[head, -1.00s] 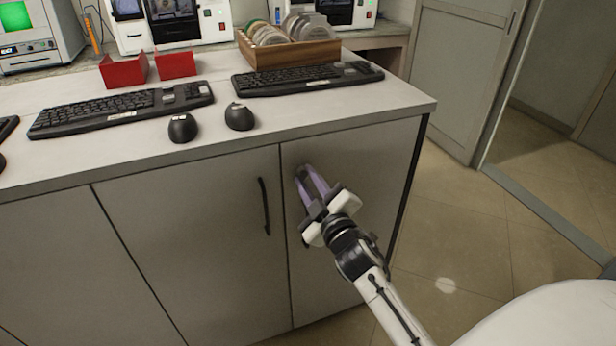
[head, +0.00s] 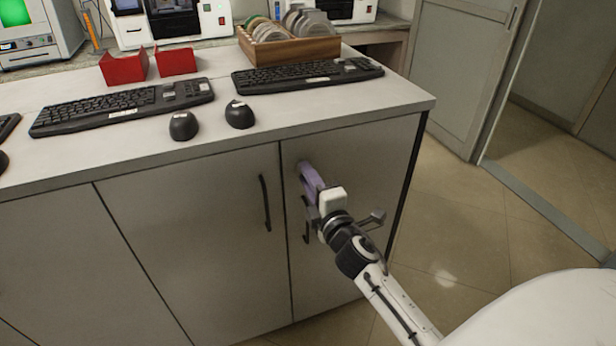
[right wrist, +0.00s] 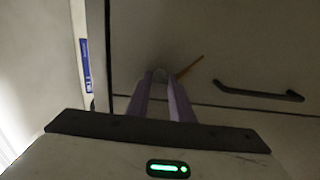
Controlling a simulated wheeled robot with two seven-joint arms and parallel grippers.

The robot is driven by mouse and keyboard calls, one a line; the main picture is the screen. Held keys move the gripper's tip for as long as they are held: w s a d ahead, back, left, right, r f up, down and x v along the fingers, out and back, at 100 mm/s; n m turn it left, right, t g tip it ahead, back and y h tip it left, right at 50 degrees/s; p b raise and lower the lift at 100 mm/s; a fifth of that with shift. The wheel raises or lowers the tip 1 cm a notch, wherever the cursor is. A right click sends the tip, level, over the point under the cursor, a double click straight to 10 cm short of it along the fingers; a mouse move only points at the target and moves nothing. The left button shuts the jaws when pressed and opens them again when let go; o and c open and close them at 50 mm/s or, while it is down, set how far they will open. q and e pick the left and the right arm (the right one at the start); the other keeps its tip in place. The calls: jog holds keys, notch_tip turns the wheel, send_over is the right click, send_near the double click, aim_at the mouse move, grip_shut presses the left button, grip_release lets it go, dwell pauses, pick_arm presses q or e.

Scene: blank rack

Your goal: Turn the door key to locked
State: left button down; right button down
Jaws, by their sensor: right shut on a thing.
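My right gripper (head: 304,166) is at the upper left of the right cabinet door (head: 375,170). Its purple fingers are shut on the small door key at the lock, just right of the gap between the doors. In the head view the fingers hide the key. In the right wrist view the gripper (right wrist: 160,76) points straight at the door, and the key is too small and dark to make out its angle. My left gripper is not in view.
Dark bar handles stand on the doors; the left one (head: 265,203) is clear of my gripper. The counter (head: 330,112) above holds keyboards, two mice (head: 183,126), red holders (head: 124,69) and a wooden rack (head: 290,48). Floor to the right is free.

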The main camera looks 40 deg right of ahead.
dwell(0.3)
jog(key=c, duration=1.6)
grip_release()
jog(key=shift+o, duration=0.2)
jog(key=shift+s+f, duration=0.15)
